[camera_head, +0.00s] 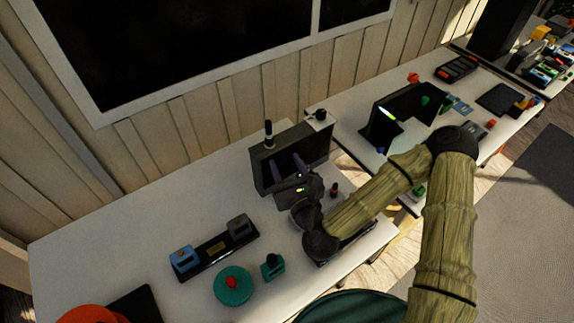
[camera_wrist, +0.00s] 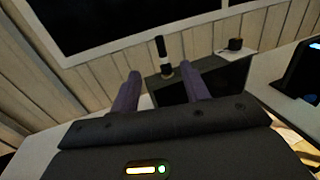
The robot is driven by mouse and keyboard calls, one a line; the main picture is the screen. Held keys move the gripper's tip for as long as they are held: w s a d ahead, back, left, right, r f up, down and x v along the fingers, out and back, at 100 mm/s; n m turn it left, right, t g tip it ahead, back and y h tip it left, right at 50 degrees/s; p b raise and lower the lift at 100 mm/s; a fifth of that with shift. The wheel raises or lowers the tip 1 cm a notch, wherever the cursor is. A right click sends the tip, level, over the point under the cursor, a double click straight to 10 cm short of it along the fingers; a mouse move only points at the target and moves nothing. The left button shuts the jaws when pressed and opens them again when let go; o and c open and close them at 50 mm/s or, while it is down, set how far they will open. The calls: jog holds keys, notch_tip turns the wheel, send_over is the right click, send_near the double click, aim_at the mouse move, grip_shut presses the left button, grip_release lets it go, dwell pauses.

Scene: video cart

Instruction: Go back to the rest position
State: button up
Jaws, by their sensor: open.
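The dark unit (camera_wrist: 232,80) lies beyond and to the right of the fingers there. A black and white cylinder (camera_wrist: 162,50) stands on top of it, and it also shows in the head view (camera_head: 268,132). I cannot tell if the gripper touches the unit.
A black tray (camera_head: 215,251) holds a blue block (camera_head: 184,258) and a grey block (camera_head: 239,225). A green disc with a red knob (camera_head: 233,286) and a teal block (camera_head: 272,267) lie in front. A second table with a dark panel (camera_head: 410,106) stands right.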

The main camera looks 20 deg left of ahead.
dwell(0.4)
jog(key=w+d+f+n+g+h, duration=0.1)
jog(key=d+f+n+g+h, duration=0.25)
jog(key=d+n, duration=0.45)
jog(key=d+f+n+g+h, duration=0.2)
jog(key=d+f+n+g, duration=0.15)
jog(key=n, duration=0.95)
jog(key=s+d+r+n+g+h, duration=0.1)
jog(key=s+d+r+n+h, duration=0.1)
jog(key=d, duration=0.5)
jog(key=s+d+r+n+g+h, duration=0.1)
jog(key=s+d+r+n+h, duration=0.1)
jog(key=d+r, duration=0.3)
jog(key=s+d+r+n+g+h, duration=0.2)
jog(key=s+d+r+n, duration=0.1)
jog(key=d, duration=0.6)
jog(key=shift+r, duration=0.2)
